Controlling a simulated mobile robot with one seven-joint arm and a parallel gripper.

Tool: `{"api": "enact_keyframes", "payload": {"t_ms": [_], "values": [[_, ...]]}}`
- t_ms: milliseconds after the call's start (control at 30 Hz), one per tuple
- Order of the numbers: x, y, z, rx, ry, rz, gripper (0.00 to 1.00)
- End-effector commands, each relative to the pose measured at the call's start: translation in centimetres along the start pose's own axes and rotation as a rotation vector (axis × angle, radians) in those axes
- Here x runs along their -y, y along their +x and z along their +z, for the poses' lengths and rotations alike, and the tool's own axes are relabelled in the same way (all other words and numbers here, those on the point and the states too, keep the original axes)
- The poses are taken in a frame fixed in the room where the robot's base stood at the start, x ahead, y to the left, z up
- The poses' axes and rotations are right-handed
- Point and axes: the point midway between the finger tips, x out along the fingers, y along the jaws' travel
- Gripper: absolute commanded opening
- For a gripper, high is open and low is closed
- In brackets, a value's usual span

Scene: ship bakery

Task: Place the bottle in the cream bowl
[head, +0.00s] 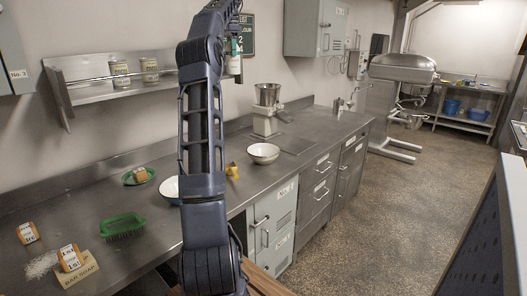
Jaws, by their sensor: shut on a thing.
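A cream bowl (263,154) stands on the steel counter, right of my arm and in front of a scale-like machine; its inside looks empty. My gripper (233,48) is high above the counter near the back wall, mostly hidden behind my own arm. It is shut on the bottle (234,65), of which a narrow pale and green strip shows at the arm's right edge. The bottle hangs well above the counter, up and left of the cream bowl in the picture. A second, whiter bowl (168,188) is partly hidden behind my arm.
A wall shelf (110,88) holds two tins. The counter right of the bowl is clear.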

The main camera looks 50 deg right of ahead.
Motion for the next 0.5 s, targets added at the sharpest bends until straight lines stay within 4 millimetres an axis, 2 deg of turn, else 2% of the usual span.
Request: {"api": "enact_keyframes", "payload": {"t_ms": [33,100,500], "values": [[0.4,1.5,-1.5,0.002,0.061,0.003,0.14],[1.0,3.7,-3.2,0.003,0.148,0.002,0.14],[3.2,17.7,-11.1,0.004,0.605,0.003,0.14]]}}
